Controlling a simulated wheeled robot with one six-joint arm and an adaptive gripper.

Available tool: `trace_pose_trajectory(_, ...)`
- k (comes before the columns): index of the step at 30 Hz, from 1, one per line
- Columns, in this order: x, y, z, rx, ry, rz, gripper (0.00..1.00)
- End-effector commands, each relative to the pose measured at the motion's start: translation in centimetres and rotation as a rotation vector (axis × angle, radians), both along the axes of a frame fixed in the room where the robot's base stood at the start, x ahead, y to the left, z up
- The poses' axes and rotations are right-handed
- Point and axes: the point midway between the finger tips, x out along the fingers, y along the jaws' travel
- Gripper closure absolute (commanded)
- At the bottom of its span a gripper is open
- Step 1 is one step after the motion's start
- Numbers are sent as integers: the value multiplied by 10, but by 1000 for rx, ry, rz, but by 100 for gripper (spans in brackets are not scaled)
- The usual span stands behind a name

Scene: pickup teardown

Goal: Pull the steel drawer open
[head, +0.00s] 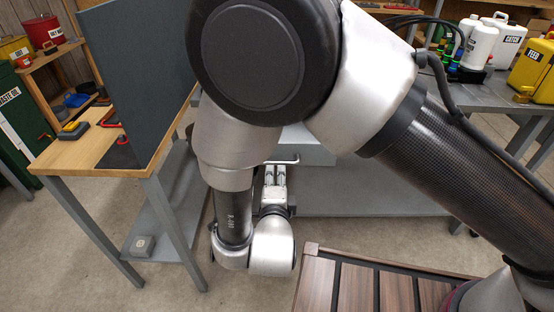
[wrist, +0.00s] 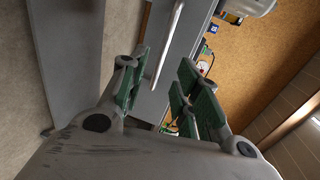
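The steel drawer (head: 318,152) is a pale grey box front under the workbench, partly hidden by my arm in the head view. Its bar handle (head: 284,161) shows just above my gripper (head: 274,174). In the wrist view the handle (wrist: 167,48) is a silver bar running across the grey drawer front (wrist: 191,34). My gripper (wrist: 162,62) is open, with green pads on its fingers. The lower end of the handle appears between the two fingers. I cannot tell whether either finger touches it.
A wooden-topped table (head: 60,152) with a dark upright panel (head: 140,75) stands at left. A grey low shelf (head: 172,215) is below it. A brown slatted surface (head: 355,287) lies in front. White jugs (head: 480,45) and a yellow can (head: 533,65) stand on the bench at right.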

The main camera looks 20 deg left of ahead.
Motion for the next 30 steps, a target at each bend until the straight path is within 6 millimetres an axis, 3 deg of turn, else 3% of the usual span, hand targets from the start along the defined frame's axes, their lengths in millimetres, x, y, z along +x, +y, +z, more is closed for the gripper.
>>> trace_pose_trajectory(15, 67, 16, -14, 8, 1, -4, 68)
trace_pose_trajectory(26, 74, 17, -16, 7, 2, -3, 68)
trace_pose_trajectory(30, 73, 17, -16, 7, 2, -3, 94)
